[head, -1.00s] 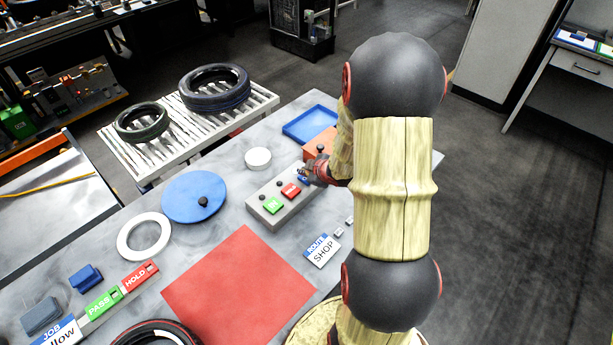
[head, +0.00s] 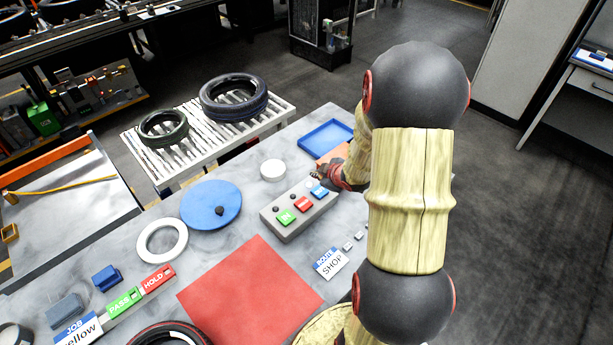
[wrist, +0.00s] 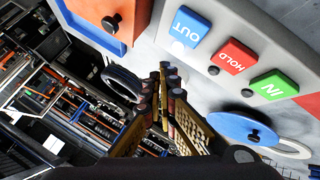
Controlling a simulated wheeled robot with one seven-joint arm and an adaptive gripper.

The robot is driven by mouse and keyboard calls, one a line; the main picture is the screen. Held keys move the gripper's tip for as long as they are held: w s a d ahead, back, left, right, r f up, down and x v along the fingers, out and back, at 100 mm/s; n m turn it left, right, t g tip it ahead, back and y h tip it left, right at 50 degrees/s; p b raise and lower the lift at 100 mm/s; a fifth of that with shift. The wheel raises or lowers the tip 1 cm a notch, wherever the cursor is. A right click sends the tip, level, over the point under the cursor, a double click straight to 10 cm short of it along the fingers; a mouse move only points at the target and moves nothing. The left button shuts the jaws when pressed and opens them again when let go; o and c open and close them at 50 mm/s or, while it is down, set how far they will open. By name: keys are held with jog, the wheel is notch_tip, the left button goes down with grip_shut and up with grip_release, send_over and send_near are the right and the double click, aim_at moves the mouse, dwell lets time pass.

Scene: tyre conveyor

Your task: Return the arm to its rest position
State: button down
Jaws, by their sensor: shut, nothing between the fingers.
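My gripper (head: 322,173) is in the head view above the far right end of the grey button box (head: 287,229), on the table. It also shows in the wrist view (wrist: 166,72), fingers closed together with nothing between them. The box carries a green IN button (wrist: 274,87), a red HOLD button (wrist: 234,56) and a blue OUT button (wrist: 189,26), each with a small dark knob or light beside it. In the wrist view the fingers appear apart from the buttons. My arm covers the right side of the table in the head view.
A blue tray (head: 327,137) and an orange block (wrist: 112,14) lie near the gripper. A blue disc (head: 211,205), white ring (head: 162,240), white cylinder (head: 273,170) and red mat (head: 250,288) are on the table. Two tyres (head: 233,97) (head: 163,128) rest on the roller conveyor (head: 195,158).

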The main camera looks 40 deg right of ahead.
jog(key=s+f+m+g+h, duration=0.15)
jog(key=s+m+g, duration=0.45)
jog(key=s, duration=0.8)
jog(key=s+a+r+t+y+b, duration=0.1)
jog(key=s+a+r+b, duration=0.1)
jog(key=a+r, duration=0.4)
jog(key=s+a+r+y+b, duration=0.1)
jog(key=a+r, duration=0.5)
jog(key=a, duration=0.8)
jog(key=s+a+r+t+y+b, duration=0.1)
jog(key=s+a+r+b, duration=0.3)
jog(key=a+r, duration=0.3)
jog(key=a, duration=0.3)
jog(key=shift+a+t+y, duration=0.2)
jog(key=shift+t+y, duration=0.1)
jog(key=shift+y, duration=0.05)
jog(key=shift+s+d, duration=0.1)
